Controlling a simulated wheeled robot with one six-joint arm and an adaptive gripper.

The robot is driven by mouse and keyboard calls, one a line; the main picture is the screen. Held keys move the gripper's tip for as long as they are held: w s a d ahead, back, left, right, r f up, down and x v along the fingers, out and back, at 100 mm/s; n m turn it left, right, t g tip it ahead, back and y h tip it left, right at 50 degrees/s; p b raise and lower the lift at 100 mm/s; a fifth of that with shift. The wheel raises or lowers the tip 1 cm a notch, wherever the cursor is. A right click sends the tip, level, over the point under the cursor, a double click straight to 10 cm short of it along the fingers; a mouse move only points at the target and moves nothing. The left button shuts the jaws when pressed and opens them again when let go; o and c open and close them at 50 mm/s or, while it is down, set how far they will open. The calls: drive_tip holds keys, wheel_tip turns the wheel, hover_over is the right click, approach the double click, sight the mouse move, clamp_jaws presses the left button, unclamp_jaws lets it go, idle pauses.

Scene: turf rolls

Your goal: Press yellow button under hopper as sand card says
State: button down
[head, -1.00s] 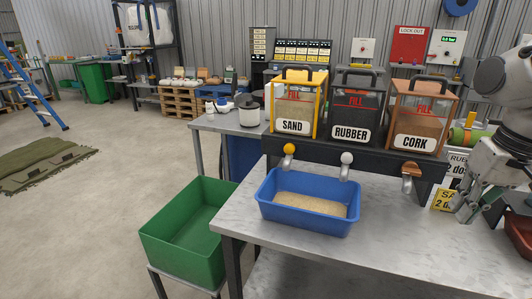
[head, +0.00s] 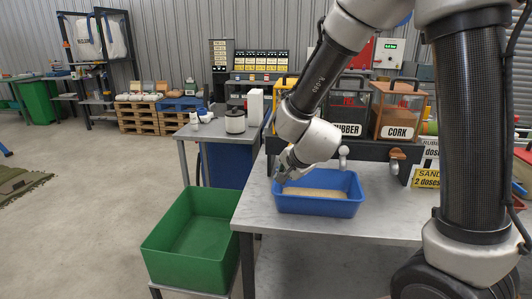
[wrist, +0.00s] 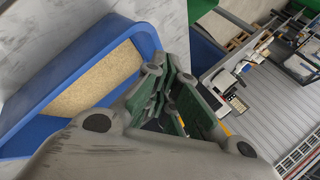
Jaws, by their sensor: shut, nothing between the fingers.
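The yellow card (head: 427,178) at the rack's right reads "SAND" and "2 doses". My arm hides the sand hopper and the yellow button in the head view. My gripper (head: 280,172) is shut and empty, at the left end of the black hopper rack, by the back left corner of the blue tray (head: 318,206). In the wrist view my gripper (wrist: 172,95) is beside the blue tray (wrist: 75,55), which holds a layer of sand (wrist: 100,78). A small yellow patch shows behind the fingers there; I cannot tell if it is the button. Contact is hidden.
A green bin (head: 163,262) stands left of the metal table (head: 300,234).

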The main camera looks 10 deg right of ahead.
drive_tip(key=w+r+m, duration=0.1)
drive_tip(key=w+d+m+t+h, duration=0.1)
drive_tip(key=shift+d+r+m, duration=0.15)
drive_tip(key=shift+r+m, duration=0.15)
drive_tip(key=shift+r, duration=0.1)
drive_tip(key=shift+w, duration=0.1)
drive_tip(key=w+d, duration=0.2)
drive_tip(key=w, duration=0.6)
drive_tip(key=shift+d, duration=0.4)
drive_tip(key=shift+w, duration=0.2)
idle(0.9)
drive_tip(key=shift+w+d, duration=0.15)
drive_tip(key=shift+w, duration=0.1)
drive_tip(key=shift+w+d, duration=0.15)
drive_tip(key=shift+w, duration=0.4)
idle(1.3)
drive_tip(key=shift+s, duration=0.1)
drive_tip(key=shift+s+a, duration=0.3)
drive_tip(key=shift+s, duration=0.55)
